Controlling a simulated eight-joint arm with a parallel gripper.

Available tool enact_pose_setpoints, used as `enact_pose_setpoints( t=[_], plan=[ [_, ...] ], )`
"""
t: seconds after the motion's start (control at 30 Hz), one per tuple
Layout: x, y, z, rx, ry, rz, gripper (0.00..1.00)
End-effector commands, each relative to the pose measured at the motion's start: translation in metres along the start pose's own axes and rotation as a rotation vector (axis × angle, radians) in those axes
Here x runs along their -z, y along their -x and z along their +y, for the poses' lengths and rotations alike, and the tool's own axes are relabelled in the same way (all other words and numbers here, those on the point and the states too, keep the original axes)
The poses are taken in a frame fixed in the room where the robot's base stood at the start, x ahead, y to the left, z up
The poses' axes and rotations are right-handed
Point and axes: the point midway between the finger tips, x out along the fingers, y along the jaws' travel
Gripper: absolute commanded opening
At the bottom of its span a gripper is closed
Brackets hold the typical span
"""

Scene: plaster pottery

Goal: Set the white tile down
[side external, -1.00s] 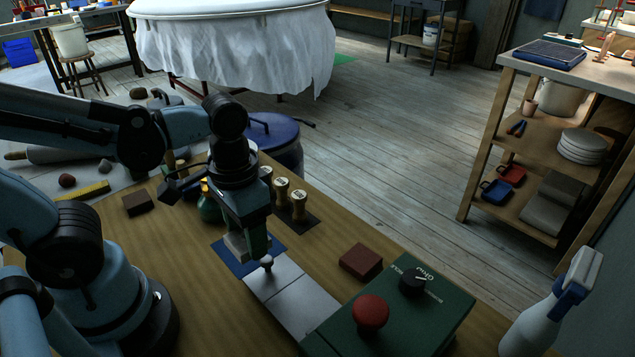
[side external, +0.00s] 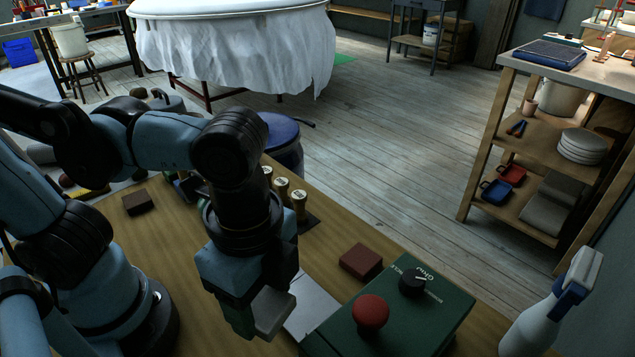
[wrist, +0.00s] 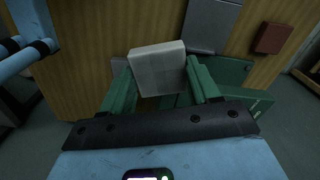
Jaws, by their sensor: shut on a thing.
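The white tile (side external: 272,313) is a pale, thick square block held in my gripper (side external: 256,308). In the wrist view the tile (wrist: 158,68) sits between the two green fingers of my gripper (wrist: 161,84), which are shut on it. In the side view the tile is tilted and beside the pale slab (side external: 313,304) on the wooden table. I cannot tell whether the tile touches anything below it. My wrist hides much of the slab and the blue mat area.
A green control box (side external: 400,315) with a red button (side external: 370,312) stands just right of my gripper. A dark red block (side external: 361,262) lies behind it. Several wooden-handled stamps (side external: 283,188) stand farther back. A spray bottle (side external: 545,310) is at the right.

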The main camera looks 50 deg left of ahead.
Motion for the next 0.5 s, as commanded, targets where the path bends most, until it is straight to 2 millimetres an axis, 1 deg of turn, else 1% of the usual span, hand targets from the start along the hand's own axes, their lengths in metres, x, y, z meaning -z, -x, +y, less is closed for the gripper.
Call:
enact_pose_setpoints(
  t=[0.03,0.1,0.2,0.27,0.37,0.5],
  plan=[
    [0.005,0.002,0.009,0.000,-0.093,0.000,0.27],
    [0.010,0.003,0.016,0.000,-0.191,0.000,0.27],
    [0.014,0.004,0.024,0.000,-0.282,0.000,0.27],
    [0.015,0.003,0.025,0.000,-0.311,0.000,0.27],
    [0.014,-0.002,0.016,0.000,-0.324,0.000,0.27],
    [0.011,-0.017,-0.009,0.000,-0.318,0.000,0.27]
  ],
)
